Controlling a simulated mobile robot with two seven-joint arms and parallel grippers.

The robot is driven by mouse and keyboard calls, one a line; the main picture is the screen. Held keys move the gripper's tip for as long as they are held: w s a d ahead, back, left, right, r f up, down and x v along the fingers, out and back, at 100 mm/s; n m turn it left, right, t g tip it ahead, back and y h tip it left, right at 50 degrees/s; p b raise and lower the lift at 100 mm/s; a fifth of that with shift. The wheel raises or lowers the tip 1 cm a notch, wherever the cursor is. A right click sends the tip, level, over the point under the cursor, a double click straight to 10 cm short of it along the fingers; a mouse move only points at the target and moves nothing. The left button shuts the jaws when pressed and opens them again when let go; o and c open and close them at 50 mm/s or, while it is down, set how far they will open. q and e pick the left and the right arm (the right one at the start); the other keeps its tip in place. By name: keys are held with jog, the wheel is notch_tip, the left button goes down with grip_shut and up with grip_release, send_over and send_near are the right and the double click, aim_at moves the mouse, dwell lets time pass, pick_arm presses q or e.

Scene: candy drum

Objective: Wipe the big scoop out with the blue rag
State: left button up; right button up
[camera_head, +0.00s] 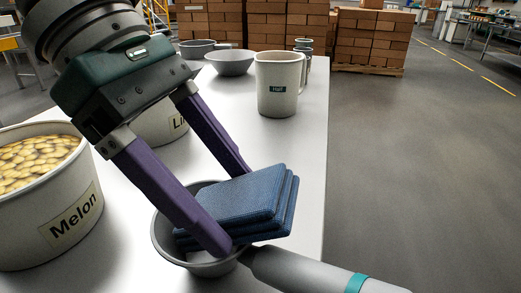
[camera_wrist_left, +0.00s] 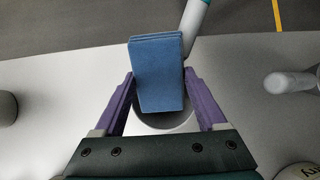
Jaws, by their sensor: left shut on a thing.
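The blue rag (camera_head: 262,200) is a folded, layered pad. My left gripper (camera_head: 235,208) is shut on it, with one purple finger on each side; the rag also shows between the fingers in the left wrist view (camera_wrist_left: 158,80). The big scoop (camera_head: 207,264) is a grey bowl with a thick grey handle (camera_head: 305,272) that has a teal band. The rag is at the bowl's mouth and covers much of it. Whether it touches the inside is hidden. The bowl also shows below the rag in the left wrist view (camera_wrist_left: 165,124). My right gripper is out of view.
A Melon drum (camera_head: 65,222) of yellow candies stands at the left, with another drum (camera_head: 160,125) behind the gripper. The table (camera_head: 300,150) is clear right of the rag.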

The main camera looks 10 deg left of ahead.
pick_arm(q)
notch_tip(320, 180, up, 9)
jog(key=p, duration=0.5)
jog(key=shift+s+p, duration=0.4)
jog(key=shift+s, duration=0.05)
jog(key=shift+r, duration=0.1)
